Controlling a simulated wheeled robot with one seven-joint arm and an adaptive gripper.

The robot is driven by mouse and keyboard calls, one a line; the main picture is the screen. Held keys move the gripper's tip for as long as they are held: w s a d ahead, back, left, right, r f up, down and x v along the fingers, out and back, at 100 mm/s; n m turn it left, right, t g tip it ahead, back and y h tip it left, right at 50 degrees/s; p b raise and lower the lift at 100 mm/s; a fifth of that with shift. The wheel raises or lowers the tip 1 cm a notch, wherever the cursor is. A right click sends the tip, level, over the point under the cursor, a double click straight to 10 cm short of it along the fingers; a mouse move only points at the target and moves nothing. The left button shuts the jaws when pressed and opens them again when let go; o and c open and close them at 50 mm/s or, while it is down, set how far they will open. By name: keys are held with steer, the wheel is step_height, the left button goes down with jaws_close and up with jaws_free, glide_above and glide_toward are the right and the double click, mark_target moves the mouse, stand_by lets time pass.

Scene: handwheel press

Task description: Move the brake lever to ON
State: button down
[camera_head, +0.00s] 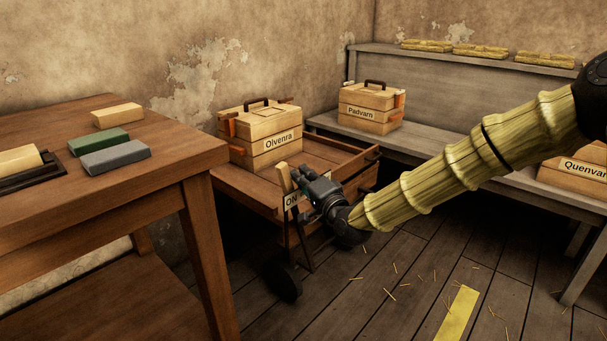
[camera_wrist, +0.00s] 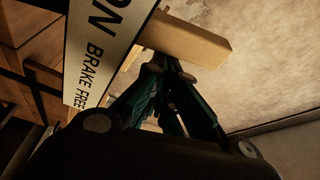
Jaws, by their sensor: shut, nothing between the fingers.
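The brake lever (camera_head: 283,178) is a pale wooden handle at the front of a low wooden cart. It rises beside the ON end of a white label plate (camera_head: 291,200). In the wrist view the lever's wooden end (camera_wrist: 190,42) lies beside the plate (camera_wrist: 92,50), which reads ON, BRAKE, FREE; the lever is nearest the ON end. My gripper (camera_head: 305,177) is shut and empty, just right of the lever. In the wrist view its fingertips (camera_wrist: 170,65) meet at the lever's lower edge; I cannot tell whether they touch it. The lever's lower part is partly hidden.
The cart (camera_head: 325,150) carries a box marked Olvenra (camera_head: 262,157). A workbench (camera_head: 160,170) with several blocks stands at left. A bench behind holds a box marked Padvarn (camera_head: 370,117); a Quenvar box (camera_head: 575,185) is at right.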

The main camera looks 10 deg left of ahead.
steer(key=s+d+p, duration=0.3)
steer(key=s+d, duration=0.1)
steer(key=d, duration=0.4)
steer(key=shift+s+d+p, duration=0.15)
steer(key=shift+d+p, duration=0.25)
steer(key=s+d+f+n+g+h, duration=0.1)
steer(key=s+d+f+g+h, duration=0.3)
steer(key=f, duration=0.7)
steer(key=s+d+f, duration=0.3)
steer(key=s+f, duration=0.4)
steer(key=f, duration=0.3)
steer(key=s+d+f+n+g+h, duration=0.1)
steer(key=s+d+f+g+h, duration=0.3)
steer(key=f, duration=0.7)
steer(key=s+d+f+n+g+h, duration=0.1)
steer(key=s+d+f+g+h, duration=0.1)
steer(key=s+d+f, duration=0.6)
steer(key=s+d+f+n+g+h, duration=0.15)
steer(key=s+d, duration=0.35)
steer(key=s, duration=0.8)
steer(key=s+d+f+n+g+h, duration=0.1)
steer(key=s+d+f+g, duration=0.1)
steer(key=s+d+f, duration=0.6)
step_height(320, 180, up, 38)
steer(key=s+p, duration=0.2)
steer(key=p, duration=3.3)
steer(key=shift+a, duration=0.3)
